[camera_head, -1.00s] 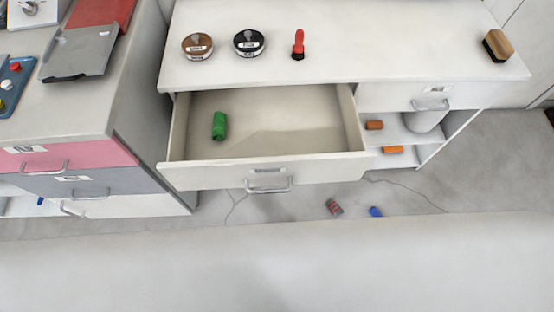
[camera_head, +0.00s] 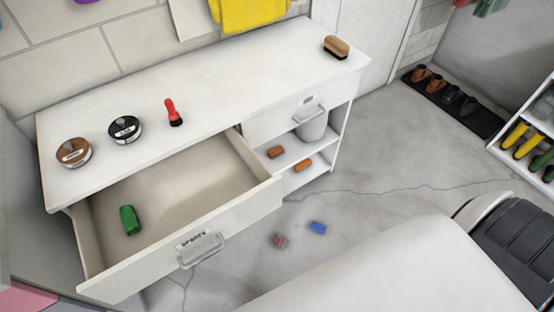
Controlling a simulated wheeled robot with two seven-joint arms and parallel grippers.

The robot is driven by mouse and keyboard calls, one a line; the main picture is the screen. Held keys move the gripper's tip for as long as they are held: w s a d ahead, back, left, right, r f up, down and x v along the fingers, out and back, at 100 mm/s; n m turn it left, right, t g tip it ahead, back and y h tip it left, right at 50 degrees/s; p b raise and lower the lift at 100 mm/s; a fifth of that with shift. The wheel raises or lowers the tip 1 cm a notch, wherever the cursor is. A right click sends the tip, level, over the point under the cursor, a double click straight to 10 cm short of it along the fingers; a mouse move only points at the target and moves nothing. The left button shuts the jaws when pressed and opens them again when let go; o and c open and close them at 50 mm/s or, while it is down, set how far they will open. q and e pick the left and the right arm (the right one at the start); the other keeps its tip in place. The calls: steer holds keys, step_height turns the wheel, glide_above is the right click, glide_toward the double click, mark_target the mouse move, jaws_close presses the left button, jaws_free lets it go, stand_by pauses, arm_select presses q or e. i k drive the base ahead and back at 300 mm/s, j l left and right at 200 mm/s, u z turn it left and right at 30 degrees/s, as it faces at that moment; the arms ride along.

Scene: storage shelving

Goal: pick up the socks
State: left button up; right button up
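Several small rolled bundles that look like socks are in the head view. Two orange rolls, one (camera_head: 276,152) and another (camera_head: 303,165), lie on the open shelves at the right of the cabinet. A red and grey patterned roll (camera_head: 280,241) and a blue roll (camera_head: 318,228) lie on the floor in front of the cabinet. Neither of my grippers is in view.
A white bucket (camera_head: 312,127) is on the shelf. A shoe mat (camera_head: 455,105) and a boot rack (camera_head: 527,140) stand at right.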

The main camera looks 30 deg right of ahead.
mark_target(282, 241)
steer(key=k+z, duration=0.65)
steer(key=z, duration=0.15)
